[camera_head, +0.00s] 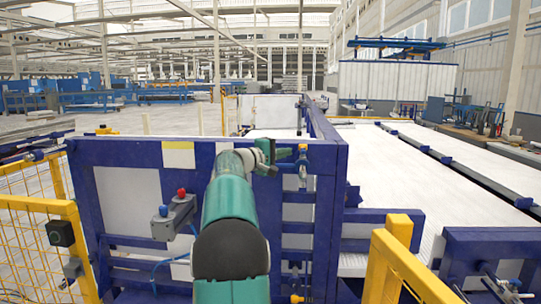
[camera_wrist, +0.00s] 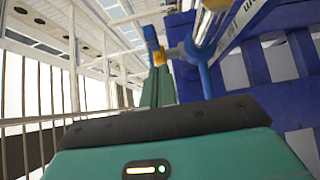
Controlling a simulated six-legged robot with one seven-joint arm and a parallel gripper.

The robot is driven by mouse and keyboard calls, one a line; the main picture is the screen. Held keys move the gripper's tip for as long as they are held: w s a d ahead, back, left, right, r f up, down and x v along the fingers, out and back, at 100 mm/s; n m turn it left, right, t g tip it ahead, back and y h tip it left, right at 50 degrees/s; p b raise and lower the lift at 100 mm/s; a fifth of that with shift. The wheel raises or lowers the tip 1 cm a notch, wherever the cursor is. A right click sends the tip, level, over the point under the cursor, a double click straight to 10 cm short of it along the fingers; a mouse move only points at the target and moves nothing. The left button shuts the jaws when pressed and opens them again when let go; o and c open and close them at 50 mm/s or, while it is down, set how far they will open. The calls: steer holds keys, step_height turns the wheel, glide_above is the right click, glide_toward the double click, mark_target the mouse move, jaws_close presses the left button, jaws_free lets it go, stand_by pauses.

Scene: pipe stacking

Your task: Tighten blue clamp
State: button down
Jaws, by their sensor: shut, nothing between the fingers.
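My gripper (camera_head: 270,157) is at the top of the blue frame, right of centre in the head view. Its green fingers (camera_wrist: 158,88) are closed together in the wrist view, with nothing seen between them. A clamp with blue and yellow parts (camera_head: 302,163) is just right of the gripper in the head view. In the wrist view, a blue piece (camera_wrist: 151,38), a yellow piece and a shiny metal rod (camera_wrist: 207,28) are at the fingertips. The fingertips overlap the yellow piece; I cannot tell whether they touch it.
The blue frame (camera_head: 328,200) stands directly ahead. A grey box with red and blue buttons (camera_head: 175,215) is mounted on it, left of my arm. Yellow fencing (camera_head: 72,240) is at the left, and a yellow post (camera_head: 400,228) at the right. Long white panels (camera_head: 440,175) lie beyond.

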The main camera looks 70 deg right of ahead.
mark_target(303, 150)
steer(key=shift+s+d+r, duration=0.1)
steer(key=shift+s, duration=1.1)
steer(key=shift+d, duration=0.1)
